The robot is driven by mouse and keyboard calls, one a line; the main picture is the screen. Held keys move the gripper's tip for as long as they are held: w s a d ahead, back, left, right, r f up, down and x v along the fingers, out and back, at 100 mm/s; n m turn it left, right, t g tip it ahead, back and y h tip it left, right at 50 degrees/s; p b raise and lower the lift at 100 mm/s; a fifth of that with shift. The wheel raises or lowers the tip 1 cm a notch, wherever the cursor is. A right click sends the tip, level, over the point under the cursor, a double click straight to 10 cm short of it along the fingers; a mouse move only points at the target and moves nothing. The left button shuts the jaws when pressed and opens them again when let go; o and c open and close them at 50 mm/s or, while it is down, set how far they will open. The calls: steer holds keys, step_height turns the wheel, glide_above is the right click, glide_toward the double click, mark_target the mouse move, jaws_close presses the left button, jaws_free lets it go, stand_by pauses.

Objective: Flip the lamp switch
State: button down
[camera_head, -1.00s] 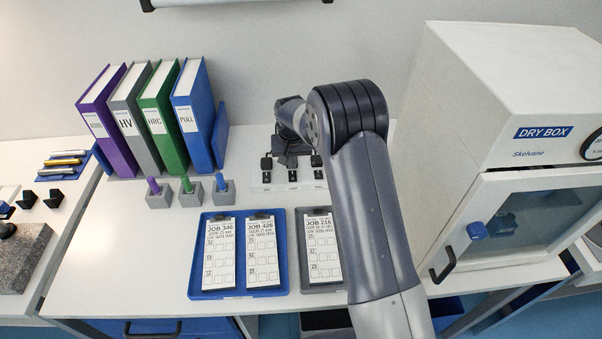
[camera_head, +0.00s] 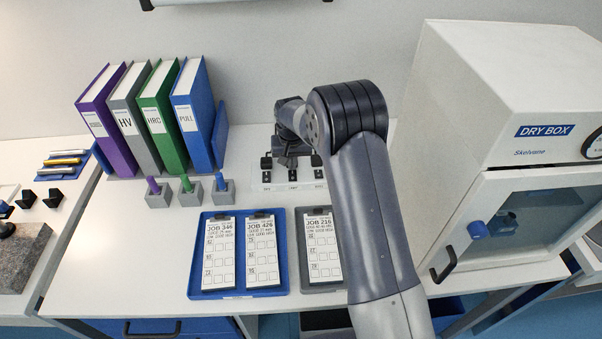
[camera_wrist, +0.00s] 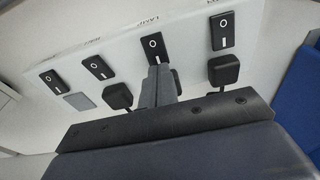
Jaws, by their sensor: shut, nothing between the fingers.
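The lamp switch (camera_wrist: 153,46) is a black rocker with a white round mark, under the printed word LAMP on a pale strip (camera_wrist: 195,36) in the wrist view. My gripper (camera_wrist: 159,70) is shut and empty. Its fingertips overlap the lower end of the lamp switch in the picture; I cannot tell whether they touch it. In the head view the lamp switch (camera_head: 293,174) shows in the middle of the visible row, just below my gripper (camera_head: 293,158), whose fingertips are mostly hidden by the wrist.
Other black switches (camera_wrist: 222,30) sit on both sides, with black plugs (camera_wrist: 223,69) below some. Binders (camera_head: 155,120) and small posts (camera_head: 190,192) stand to the left. Trays (camera_head: 238,293) with job cards lie in front. A white dry box (camera_head: 480,120) stands to the right.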

steer(key=shift+f+b, duration=0.5)
steer(key=shift+f, duration=0.25)
stand_by(0.3)
steer(key=shift+r+p, duration=1.95)
steer(key=shift+r, duration=1.65)
steer(key=shift+f, duration=0.15)
step_height(320, 180, down, 7)
steer(key=b, duration=0.4)
